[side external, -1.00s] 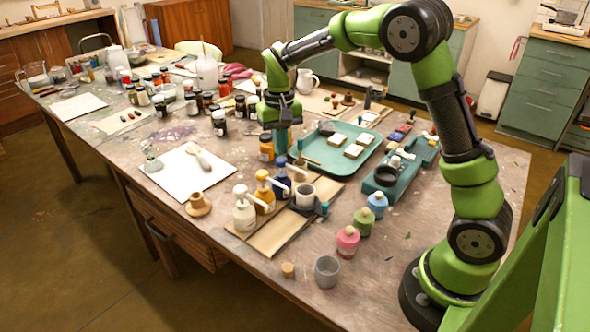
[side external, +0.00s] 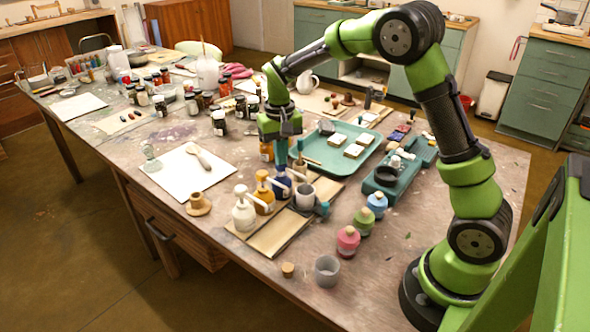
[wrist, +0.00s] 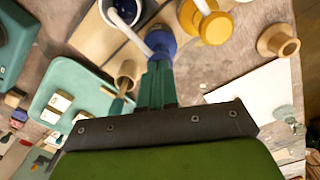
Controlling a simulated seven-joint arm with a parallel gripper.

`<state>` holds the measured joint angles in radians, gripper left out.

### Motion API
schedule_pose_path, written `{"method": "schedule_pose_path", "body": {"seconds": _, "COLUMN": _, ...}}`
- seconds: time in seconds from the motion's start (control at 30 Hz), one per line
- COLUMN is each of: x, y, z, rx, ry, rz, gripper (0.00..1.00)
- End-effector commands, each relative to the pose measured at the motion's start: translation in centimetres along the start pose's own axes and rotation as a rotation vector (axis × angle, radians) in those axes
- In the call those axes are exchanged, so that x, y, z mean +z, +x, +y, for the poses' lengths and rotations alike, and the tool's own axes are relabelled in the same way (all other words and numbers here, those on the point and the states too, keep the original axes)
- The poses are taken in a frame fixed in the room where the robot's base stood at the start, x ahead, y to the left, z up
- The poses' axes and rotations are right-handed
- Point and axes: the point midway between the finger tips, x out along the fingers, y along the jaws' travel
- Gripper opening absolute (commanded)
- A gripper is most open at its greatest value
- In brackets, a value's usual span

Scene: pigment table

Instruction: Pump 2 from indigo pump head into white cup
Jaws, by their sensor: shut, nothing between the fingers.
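The indigo pump bottle (side external: 281,188) stands at the far end of a row of pump bottles. Its indigo pump head (wrist: 160,41) shows just beyond my fingertips in the wrist view. Its pale spout points towards the white cup (side external: 304,196), which stands beside it on a wooden board. The cup also shows in the wrist view (wrist: 110,19), with a dark blue inside. My gripper (side external: 281,164) is shut and empty, pointing down with its teal fingertips at the top of the indigo pump head. I cannot tell how far the head is pressed.
A yellow pump bottle (side external: 264,192) and a white pump bottle (side external: 243,212) stand close by in the row. A wooden pot (side external: 300,168) with tools is close behind. A teal tray (side external: 349,164) lies behind, right. White paper (side external: 182,170) lies left.

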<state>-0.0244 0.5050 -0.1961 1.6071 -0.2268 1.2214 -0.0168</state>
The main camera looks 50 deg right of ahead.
Motion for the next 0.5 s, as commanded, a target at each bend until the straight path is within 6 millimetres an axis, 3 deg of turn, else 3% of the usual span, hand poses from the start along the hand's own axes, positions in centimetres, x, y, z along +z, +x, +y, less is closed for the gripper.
{"method": "schedule_pose_path", "body": {"seconds": 0.17, "x": 0.0, "y": -0.1, "z": 0.0, "rx": 0.002, "ry": -0.001, "rz": -0.002, "gripper": 0.00}}
{"method": "schedule_pose_path", "body": {"seconds": 0.5, "x": 0.0, "y": -2.1, "z": 0.0, "rx": 0.001, "ry": -0.002, "rz": 0.000, "gripper": 0.00}}
